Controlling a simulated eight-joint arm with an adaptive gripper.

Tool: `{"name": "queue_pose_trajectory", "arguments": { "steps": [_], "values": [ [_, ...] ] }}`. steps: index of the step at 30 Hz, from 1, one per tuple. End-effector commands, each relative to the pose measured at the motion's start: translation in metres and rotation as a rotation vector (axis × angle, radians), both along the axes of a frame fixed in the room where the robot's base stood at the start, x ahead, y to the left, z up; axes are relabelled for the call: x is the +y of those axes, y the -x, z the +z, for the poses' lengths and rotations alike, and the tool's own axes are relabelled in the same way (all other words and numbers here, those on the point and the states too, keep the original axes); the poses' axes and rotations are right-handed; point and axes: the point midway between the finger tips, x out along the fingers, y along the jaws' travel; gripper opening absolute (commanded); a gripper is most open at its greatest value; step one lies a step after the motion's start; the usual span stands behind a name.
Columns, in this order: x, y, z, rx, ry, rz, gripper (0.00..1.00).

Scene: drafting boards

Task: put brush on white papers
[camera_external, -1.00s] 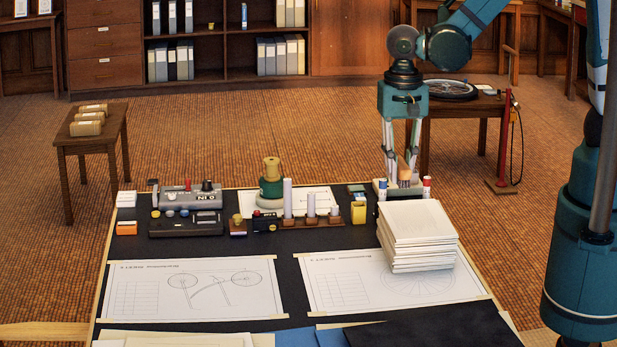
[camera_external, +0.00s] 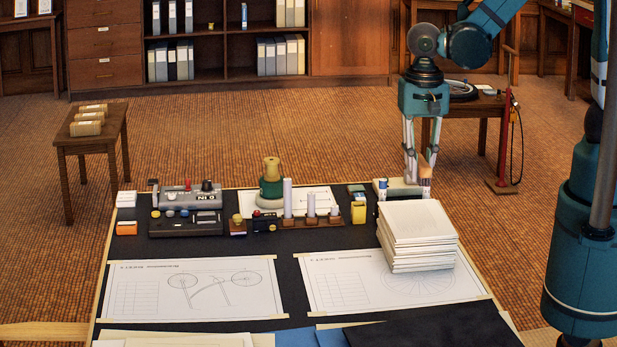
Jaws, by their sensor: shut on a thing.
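My gripper (camera_external: 416,186) points down over the back right of the drafting board, just behind the paper stack. It is shut on a small brush with a tan wooden handle (camera_external: 427,168) and darker bristles below. The fingers partly hide the brush. The white papers (camera_external: 418,222) form a thick, slightly uneven stack on the right side of the board. The brush is behind the stack, not over its top; whether its bristles touch anything below cannot be told.
A pale tray (camera_external: 395,187) with a marker lies behind the stack. Drawing sheets (camera_external: 195,288) lie flat in front.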

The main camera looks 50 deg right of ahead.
Motion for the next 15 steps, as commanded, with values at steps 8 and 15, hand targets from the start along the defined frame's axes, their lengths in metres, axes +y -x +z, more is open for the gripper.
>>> {"name": "queue_pose_trajectory", "arguments": {
  "steps": [8, 15],
  "values": [
    [0.000, -0.001, -0.029, 0.000, 0.000, 0.000, 0.05],
    [0.000, 0.000, -0.051, 0.000, 0.000, 0.000, 0.05]
  ]
}}
